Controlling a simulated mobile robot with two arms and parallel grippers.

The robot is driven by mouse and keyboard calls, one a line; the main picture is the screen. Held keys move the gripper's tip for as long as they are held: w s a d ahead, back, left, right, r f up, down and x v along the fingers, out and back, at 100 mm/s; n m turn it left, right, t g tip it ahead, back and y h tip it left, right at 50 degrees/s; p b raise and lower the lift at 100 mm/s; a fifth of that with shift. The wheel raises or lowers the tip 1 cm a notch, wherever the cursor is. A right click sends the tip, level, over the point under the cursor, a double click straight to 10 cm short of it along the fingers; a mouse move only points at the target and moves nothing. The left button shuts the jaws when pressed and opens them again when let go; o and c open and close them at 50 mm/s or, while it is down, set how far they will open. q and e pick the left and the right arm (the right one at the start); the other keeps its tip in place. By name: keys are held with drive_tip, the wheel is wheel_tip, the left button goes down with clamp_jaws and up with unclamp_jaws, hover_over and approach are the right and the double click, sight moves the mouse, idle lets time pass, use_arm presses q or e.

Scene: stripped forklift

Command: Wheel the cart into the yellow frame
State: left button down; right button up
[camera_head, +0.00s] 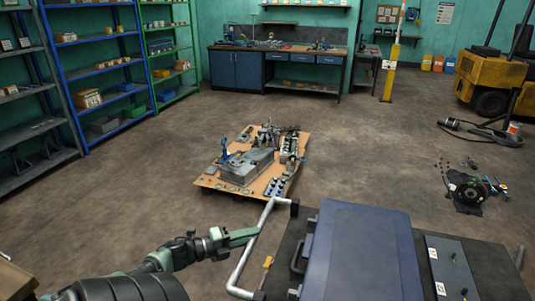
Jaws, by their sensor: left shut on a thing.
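The cart (288,250) is at the bottom right, with a dark top and a bent grey tube handle (243,262) on its left side. My left gripper (252,233) comes in from the left and is shut on this handle. My right gripper is not in view. A large blue case (362,252) lies on the cart, with a grey panel (449,268) to its right. The cart's wheels are out of view. I cannot make out a yellow frame on the floor.
A cardboard sheet (210,182) covered with metal parts lies on the floor ahead. Shelves (68,90) line the left, and a workbench (283,88) stands behind. A yellow post (391,72), yellow forklift (490,70) and loose parts (478,190) are right. Floor right of the cardboard is clear.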

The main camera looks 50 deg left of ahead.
use_arm(q)
drive_tip(key=s+a+b, duration=0.6)
drive_tip(key=s+a, duration=0.4)
drive_tip(key=a, duration=0.4)
drive_tip(key=shift+f+b, duration=0.3)
drive_tip(key=shift+b, duration=0.1)
drive_tip(key=shift+w, duration=0.15)
drive_tip(key=c, duration=1.3)
unclamp_jaws()
drive_tip(key=shift+w, duration=0.1)
drive_tip(key=shift+o, duration=0.2)
drive_tip(key=shift+w+a, duration=0.1)
drive_tip(key=shift+a, duration=0.1)
drive_tip(key=v, duration=0.8)
drive_tip(key=shift+p, duration=0.4)
